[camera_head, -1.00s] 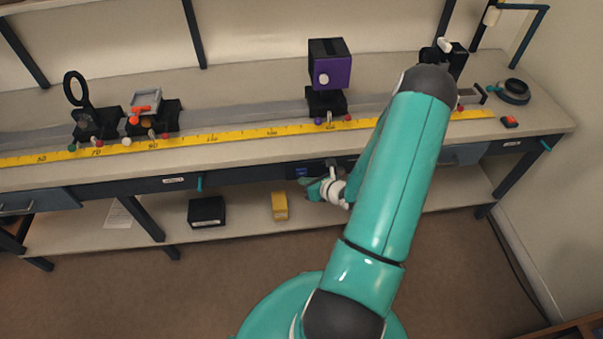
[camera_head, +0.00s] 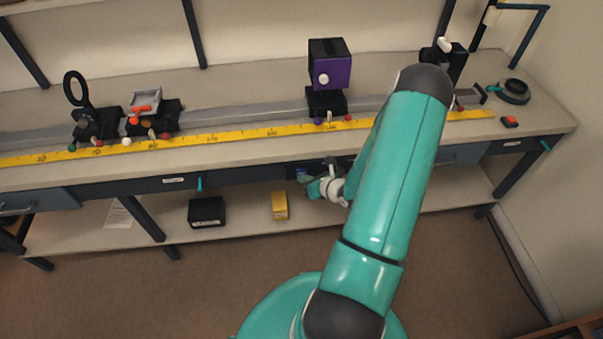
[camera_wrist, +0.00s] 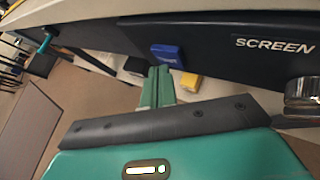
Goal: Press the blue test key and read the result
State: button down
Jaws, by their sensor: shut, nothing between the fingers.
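The blue test key (camera_wrist: 167,54) sticks out from the dark front panel under the bench top in the wrist view; its lettering is too small to read. It also shows as a small blue patch in the head view (camera_head: 302,173). My gripper (camera_wrist: 159,72) is shut and empty, its teal fingertips just below the key in the picture. I cannot tell whether they touch it. In the head view my gripper (camera_head: 313,188) is at the bench front, beside the key. No readable result shows.
A panel label reads SCREEN (camera_wrist: 273,45), with a metal knob (camera_wrist: 302,97) near it. A yellow box (camera_head: 280,206) and a black box (camera_head: 207,211) stand on the lower shelf. A purple device (camera_head: 331,72) and a yellow ruler (camera_head: 235,135) are on the bench top.

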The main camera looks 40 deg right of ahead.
jog(key=shift+w+d, duration=0.2)
jog(key=shift+w, duration=0.1)
dwell(0.5)
dwell(0.4)
jog(key=shift+s+a, duration=0.45)
jog(key=shift+s, duration=0.2)
jog(key=shift+s, duration=0.1)
jog(key=s+a, duration=0.1)
jog(key=s, duration=0.1)
jog(key=s+a, duration=0.1)
jog(key=s, duration=0.1)
jog(key=shift+a, duration=0.4)
dwell(0.5)
